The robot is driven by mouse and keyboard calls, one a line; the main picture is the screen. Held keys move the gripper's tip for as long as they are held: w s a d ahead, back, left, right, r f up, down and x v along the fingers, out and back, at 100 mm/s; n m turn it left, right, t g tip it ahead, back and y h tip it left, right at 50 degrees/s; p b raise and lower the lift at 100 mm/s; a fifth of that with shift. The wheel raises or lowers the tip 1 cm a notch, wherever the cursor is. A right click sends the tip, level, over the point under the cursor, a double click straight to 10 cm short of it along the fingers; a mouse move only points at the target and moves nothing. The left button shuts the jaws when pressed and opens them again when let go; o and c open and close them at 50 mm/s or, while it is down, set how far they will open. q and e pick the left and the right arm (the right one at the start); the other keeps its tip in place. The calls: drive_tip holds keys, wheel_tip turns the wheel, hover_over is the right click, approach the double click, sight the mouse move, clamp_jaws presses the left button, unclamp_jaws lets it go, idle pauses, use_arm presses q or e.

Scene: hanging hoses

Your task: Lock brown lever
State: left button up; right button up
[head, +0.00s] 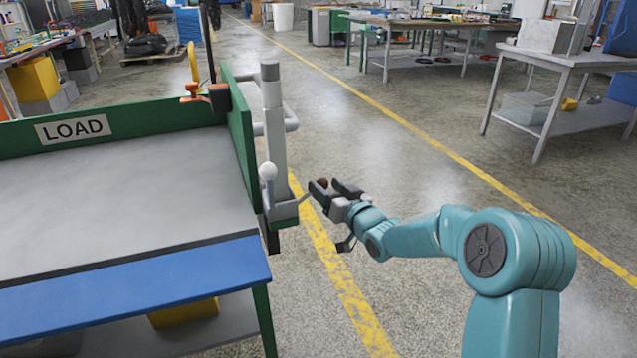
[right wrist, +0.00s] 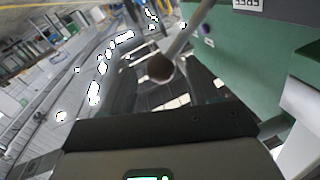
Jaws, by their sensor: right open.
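The brown lever's round knob (head: 322,183) sits on a thin pale rod that leans out to the right from the grey bracket at the table's corner. My right gripper (head: 332,188) is open, with its two dark fingers on either side of the knob in the head view. In the right wrist view the brown knob (right wrist: 160,68) hangs at the end of its rod, in front of the palm and between the fingers. I cannot tell whether a finger touches it. My left gripper is not in view.
A lever with a white ball (head: 267,171) stands left of the brown one, beside a grey post (head: 273,120). The green-walled LOAD table (head: 120,195) fills the left. An orange fitting (head: 207,96) sits on its wall.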

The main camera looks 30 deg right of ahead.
sight(319, 180)
drive_tip(key=shift+w, duration=2.3)
clamp_jaws()
drive_tip(key=shift+d, duration=0.1)
drive_tip(key=shift+f, duration=0.1)
